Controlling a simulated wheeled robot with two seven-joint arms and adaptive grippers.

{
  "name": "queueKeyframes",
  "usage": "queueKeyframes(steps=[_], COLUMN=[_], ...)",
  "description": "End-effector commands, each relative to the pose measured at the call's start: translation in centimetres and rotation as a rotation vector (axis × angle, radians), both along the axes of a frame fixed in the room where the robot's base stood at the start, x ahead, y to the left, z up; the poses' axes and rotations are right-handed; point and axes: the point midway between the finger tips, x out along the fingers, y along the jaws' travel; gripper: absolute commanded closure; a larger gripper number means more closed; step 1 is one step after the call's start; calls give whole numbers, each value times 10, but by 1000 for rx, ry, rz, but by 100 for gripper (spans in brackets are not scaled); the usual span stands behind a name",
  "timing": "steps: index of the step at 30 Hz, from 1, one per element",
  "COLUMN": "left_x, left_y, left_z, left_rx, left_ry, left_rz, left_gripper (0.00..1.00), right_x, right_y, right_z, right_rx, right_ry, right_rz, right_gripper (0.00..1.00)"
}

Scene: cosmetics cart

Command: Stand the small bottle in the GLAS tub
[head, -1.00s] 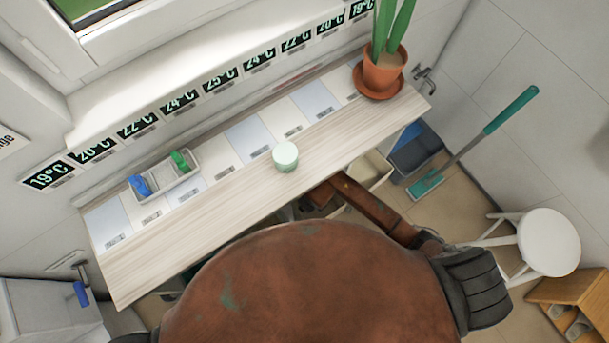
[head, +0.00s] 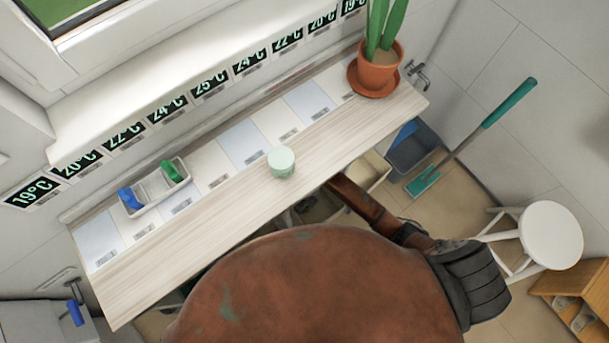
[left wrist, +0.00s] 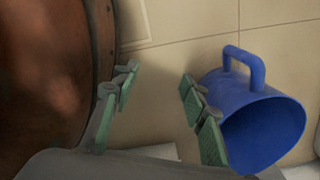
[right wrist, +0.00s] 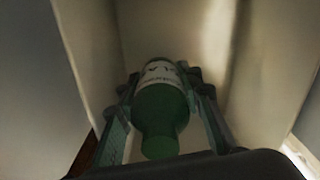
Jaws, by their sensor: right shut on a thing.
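My right gripper (right wrist: 165,110) is shut on a small green bottle (right wrist: 160,103) with a white label. In the right wrist view, cream walls (right wrist: 180,30) of a container rise around or behind the bottle. I cannot tell whether the bottle touches its floor. In the head view a cream tub (head: 374,172) shows below the counter, partly hidden; no GLAS lettering is readable. My right gripper and the bottle are hidden in the head view. My left gripper (left wrist: 160,105) is open and empty, beside a blue mug-shaped vessel (left wrist: 255,120).
The counter (head: 330,145) holds a pale green jar (head: 281,161), a white divided tray (head: 153,187) with blue and green items, and a potted plant (head: 379,70). A dark bin (head: 412,150), a green-handled tool (head: 485,120) and a white stool (head: 550,236) stand right. The counter's front strip is mostly clear.

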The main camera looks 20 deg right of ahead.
Motion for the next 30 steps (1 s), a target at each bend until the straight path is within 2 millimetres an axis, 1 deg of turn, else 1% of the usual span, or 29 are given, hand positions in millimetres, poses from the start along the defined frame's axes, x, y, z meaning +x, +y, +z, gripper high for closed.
queueKeyframes(steps=[6, 10, 11, 13, 21, 25, 27, 30], left_x=[5, 8, 9, 11, 7, 4, -12, -23], left_y=[-1, -2, -2, -2, -2, -1, 2, 4], left_z=[-1, 1, 1, 1, 1, 3, 1, 4], left_rx=[-1, -1, -1, -2, -1, -2, 2, 2], left_ry=[-1, -1, -3, -6, -3, -7, 7, 6], left_rz=[2, 3, 4, 4, 5, 4, -3, -9], left_gripper=[60, 60, 60, 60, 60, 60, 60, 60], right_x=[0, 0, 0, 0, 0, 0, 1, 2], right_y=[-1, -1, -1, -1, 0, 1, 0, 0], right_z=[-7, -7, -7, -7, -7, 1, 10, 20], right_rx=[-1, -1, -1, -1, 0, 2, 1, -1], right_ry=[0, 0, 0, 0, 0, -1, -3, -5], right_rz=[-1, -1, -1, -1, -1, -1, -2, 1], right_gripper=[97, 97, 65, 60, 59, 59, 59, 59])
